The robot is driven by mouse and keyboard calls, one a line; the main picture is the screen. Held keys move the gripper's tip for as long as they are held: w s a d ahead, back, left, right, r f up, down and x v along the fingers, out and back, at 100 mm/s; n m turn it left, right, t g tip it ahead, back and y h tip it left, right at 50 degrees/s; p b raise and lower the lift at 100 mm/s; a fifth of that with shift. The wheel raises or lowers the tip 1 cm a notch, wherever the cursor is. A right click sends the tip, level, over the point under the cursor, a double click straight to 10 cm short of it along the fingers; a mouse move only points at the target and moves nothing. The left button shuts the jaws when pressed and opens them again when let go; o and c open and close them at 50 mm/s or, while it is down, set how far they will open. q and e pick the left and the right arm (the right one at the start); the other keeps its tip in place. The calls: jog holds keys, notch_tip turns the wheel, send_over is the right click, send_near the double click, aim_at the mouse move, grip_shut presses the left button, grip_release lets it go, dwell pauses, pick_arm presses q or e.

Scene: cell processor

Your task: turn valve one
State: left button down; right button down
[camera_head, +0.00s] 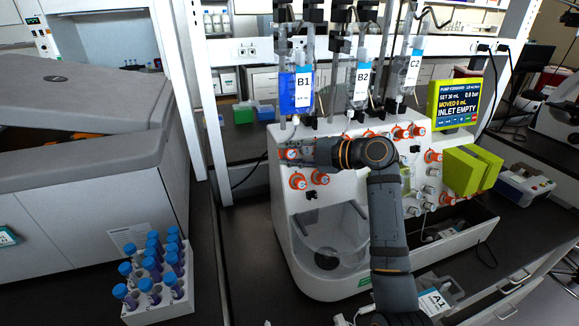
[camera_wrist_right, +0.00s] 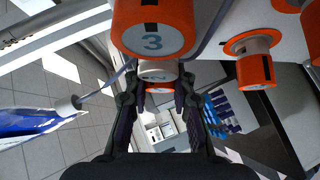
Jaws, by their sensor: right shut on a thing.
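The white cell processor (camera_head: 330,280) stands on the dark bench with several orange-and-white valve knobs on its front. My right gripper (camera_head: 294,153) reaches to the front's left side, its fingers around a knob (camera_head: 290,155). In the wrist view, my right gripper (camera_wrist_right: 158,90) is shut on a white-faced orange valve knob (camera_wrist_right: 158,73) between its fingertips; I cannot read its number clearly. A larger orange knob marked 3 (camera_wrist_right: 153,38) is nearer the wrist camera. Two more knobs (camera_head: 298,181) sit below the gripper. My left gripper is not in view.
Bags B1 (camera_head: 302,88), B2 (camera_head: 362,80) and C2 (camera_head: 413,70) hang above the processor. A screen (camera_head: 455,104) reads INLET EMPTY. A rack of blue-capped tubes (camera_head: 160,300) stands at lower left. Bag A1 (camera_head: 436,302) lies at the front right.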

jog(key=shift+f+n+g+h+b, duration=0.15)
jog(key=shift+n+g+h+b, duration=0.15)
jog(key=shift+n+b, duration=0.3)
jog(key=c, duration=1.1)
grip_release()
jog(key=v, duration=1.2)
jog(key=shift+w, duration=0.15)
